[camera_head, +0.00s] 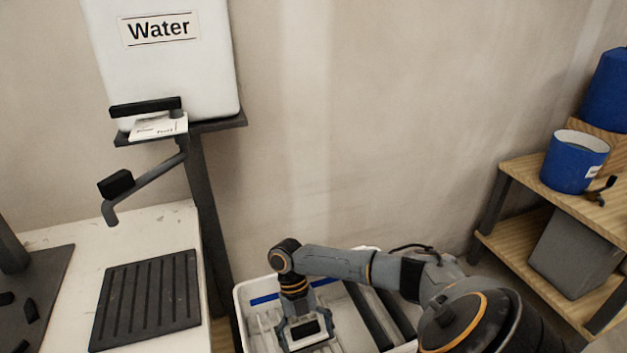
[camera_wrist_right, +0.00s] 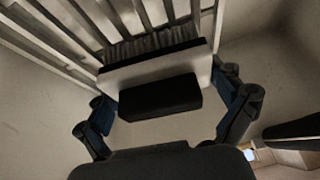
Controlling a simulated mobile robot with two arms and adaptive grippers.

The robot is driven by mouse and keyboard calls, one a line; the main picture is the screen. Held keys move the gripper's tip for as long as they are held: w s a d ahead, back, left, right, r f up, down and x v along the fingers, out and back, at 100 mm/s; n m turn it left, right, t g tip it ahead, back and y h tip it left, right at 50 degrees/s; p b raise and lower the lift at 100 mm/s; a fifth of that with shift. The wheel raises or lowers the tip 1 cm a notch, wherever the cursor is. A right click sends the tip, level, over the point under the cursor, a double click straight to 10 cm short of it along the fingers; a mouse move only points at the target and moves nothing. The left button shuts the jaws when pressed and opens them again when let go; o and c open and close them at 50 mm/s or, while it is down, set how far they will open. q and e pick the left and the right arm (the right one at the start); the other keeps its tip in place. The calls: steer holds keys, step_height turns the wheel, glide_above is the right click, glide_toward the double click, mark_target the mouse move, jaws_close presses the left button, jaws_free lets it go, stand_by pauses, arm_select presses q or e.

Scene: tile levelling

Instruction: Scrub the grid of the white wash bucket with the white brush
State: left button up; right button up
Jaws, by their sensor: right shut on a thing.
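The white wash bucket (camera_head: 240,300) stands on the floor at the bottom middle of the head view, partly covered by my right arm. My right gripper (camera_head: 305,328) points down into it. In the right wrist view, my right gripper (camera_wrist_right: 165,108) is shut on the white brush (camera_wrist_right: 125,76), which has a black block (camera_wrist_right: 160,97) on its back and dark bristles. The pale slatted grid (camera_wrist_right: 60,30) lies right at the bristles. They seem to meet the slats, but exact contact is hard to tell. My left gripper is not in view.
A white water tank (camera_head: 170,75) with a tap stands at upper left. Below it is a white table (camera_head: 150,230) with a black ribbed mat (camera_head: 148,297). At right, a wooden shelf (camera_head: 520,170) holds a blue bucket (camera_head: 572,165); a grey box (camera_head: 575,255) sits below.

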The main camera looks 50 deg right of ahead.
arm_select(q)
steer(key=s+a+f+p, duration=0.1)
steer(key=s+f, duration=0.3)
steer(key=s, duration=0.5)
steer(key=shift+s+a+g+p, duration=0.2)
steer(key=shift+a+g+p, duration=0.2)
steer(key=shift+p, duration=0.35)
arm_select(e)
steer(key=w+r+t, duration=0.1)
steer(key=w+r, duration=0.5)
steer(key=shift+w+a+r+t, duration=0.2)
steer(key=shift+w+r+t, duration=0.05)
steer(key=shift+r+t, duration=0.05)
